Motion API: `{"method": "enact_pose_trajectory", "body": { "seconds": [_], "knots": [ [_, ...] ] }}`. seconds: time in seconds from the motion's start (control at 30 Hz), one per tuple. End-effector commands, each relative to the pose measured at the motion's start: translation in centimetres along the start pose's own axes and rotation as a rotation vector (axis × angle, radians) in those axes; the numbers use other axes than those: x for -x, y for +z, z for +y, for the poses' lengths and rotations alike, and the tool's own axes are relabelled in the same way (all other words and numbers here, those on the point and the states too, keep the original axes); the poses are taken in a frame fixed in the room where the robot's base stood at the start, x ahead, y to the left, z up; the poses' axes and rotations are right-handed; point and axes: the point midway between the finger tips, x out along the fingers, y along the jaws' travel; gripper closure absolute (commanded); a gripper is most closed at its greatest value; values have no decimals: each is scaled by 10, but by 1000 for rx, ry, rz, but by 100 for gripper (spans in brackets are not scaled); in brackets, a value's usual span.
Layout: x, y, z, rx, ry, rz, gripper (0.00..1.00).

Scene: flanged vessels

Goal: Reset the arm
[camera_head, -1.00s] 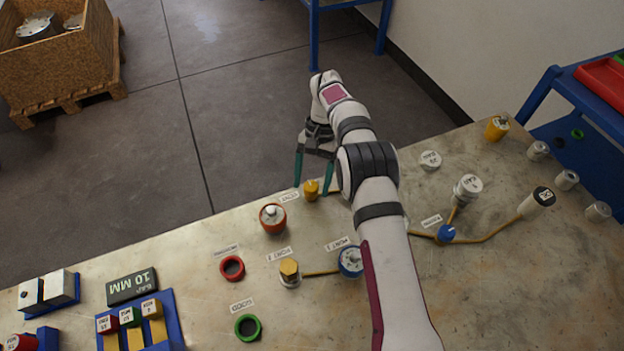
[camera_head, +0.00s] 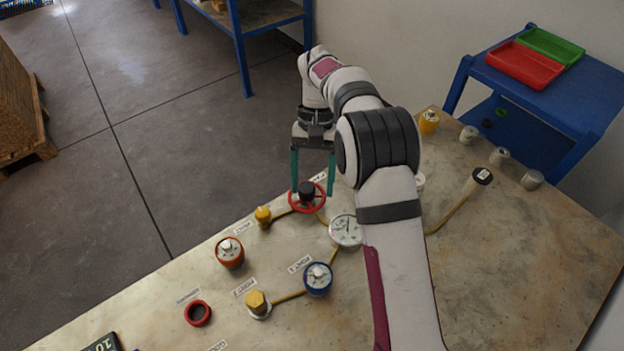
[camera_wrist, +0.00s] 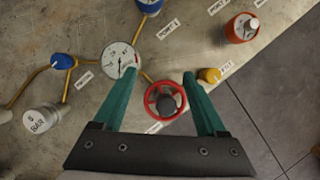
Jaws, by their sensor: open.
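My gripper (camera_head: 312,190) is open, with two green fingers pointing down at the far edge of the bench. A red handwheel with a dark hub (camera_head: 307,196) lies below and between the fingers; I cannot tell whether they touch it. In the wrist view the handwheel (camera_wrist: 165,101) shows between the two fingers of my gripper (camera_wrist: 163,76), and nothing is held. My arm reaches across the bench from the near side and hides part of it.
A blue cart (camera_head: 560,110) with red and green trays stands at right.

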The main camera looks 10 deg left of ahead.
Motion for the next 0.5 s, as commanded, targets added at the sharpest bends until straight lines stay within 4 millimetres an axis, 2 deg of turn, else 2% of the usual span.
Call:
{"method": "enact_pose_trajectory", "body": {
  "seconds": [0.37,0.43,0.5],
  "knots": [
    [0,0,0,0,0,1,26],
    [7,5,4,-8,-6,9,26],
    [23,23,16,-35,-21,31,26]
  ]
}}
